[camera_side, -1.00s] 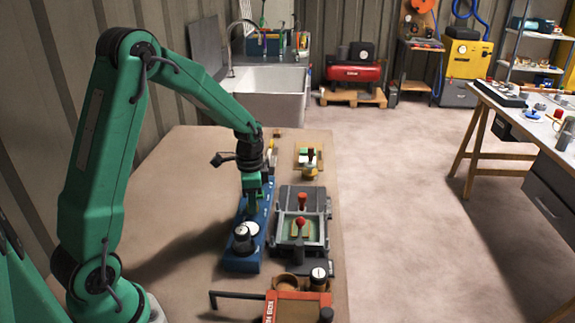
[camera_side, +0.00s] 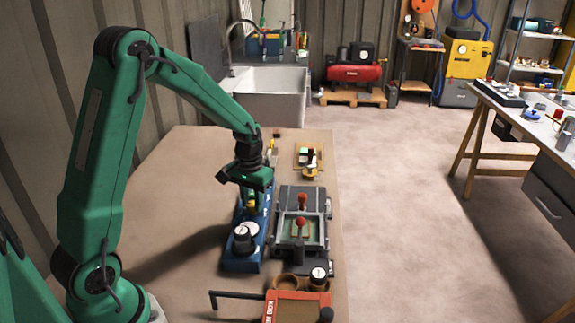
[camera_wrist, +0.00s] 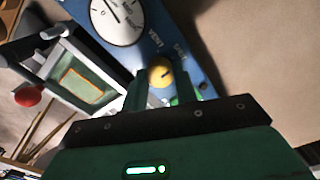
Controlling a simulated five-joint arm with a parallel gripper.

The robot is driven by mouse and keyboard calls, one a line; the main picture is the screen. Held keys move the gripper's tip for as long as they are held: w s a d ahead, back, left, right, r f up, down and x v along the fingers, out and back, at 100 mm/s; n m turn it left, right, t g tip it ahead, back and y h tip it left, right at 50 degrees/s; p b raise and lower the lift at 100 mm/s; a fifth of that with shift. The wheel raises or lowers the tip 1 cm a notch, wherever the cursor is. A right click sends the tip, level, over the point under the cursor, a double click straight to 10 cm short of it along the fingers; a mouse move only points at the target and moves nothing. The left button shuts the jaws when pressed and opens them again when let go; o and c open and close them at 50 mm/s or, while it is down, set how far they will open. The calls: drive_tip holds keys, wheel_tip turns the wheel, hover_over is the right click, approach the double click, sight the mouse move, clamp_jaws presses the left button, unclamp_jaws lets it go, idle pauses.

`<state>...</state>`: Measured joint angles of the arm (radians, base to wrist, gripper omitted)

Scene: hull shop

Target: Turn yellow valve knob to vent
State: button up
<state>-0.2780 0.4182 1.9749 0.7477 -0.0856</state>
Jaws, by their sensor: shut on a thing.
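The yellow valve knob (camera_wrist: 160,73) sits on a blue panel (camera_wrist: 185,42), near the printed words VENT and SHUT. In the wrist view a dark mark shows on the knob's face. My gripper (camera_wrist: 163,88) has one green finger on each side of the knob and is shut on it. In the side view my gripper (camera_side: 250,190) is low over the blue panel (camera_side: 238,262), and a bit of the yellow knob (camera_side: 251,207) shows beneath it. The white dial (camera_wrist: 116,18) is on the same panel; its fine print is too blurred to read.
A grey tray unit (camera_side: 313,258) with red-topped levers (camera_side: 302,198) stands close to the right of the panel. A red-orange box (camera_side: 297,308) with a dark bar is at the front. The brown bench top (camera_side: 175,215) is clear on the left.

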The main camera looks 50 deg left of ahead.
sight(251, 204)
drive_tip(key=n, duration=0.5)
drive_tip(key=shift+a+n, duration=0.15)
drive_tip(key=shift+n, duration=0.15)
drive_tip(key=n, duration=0.5)
drive_tip(key=shift+n, duration=0.4)
drive_tip(key=o, duration=1)
drive_tip(key=shift+c, duration=0.2)
drive_tip(key=shift+s+r, duration=0.1)
drive_tip(key=shift+r, duration=3.85)
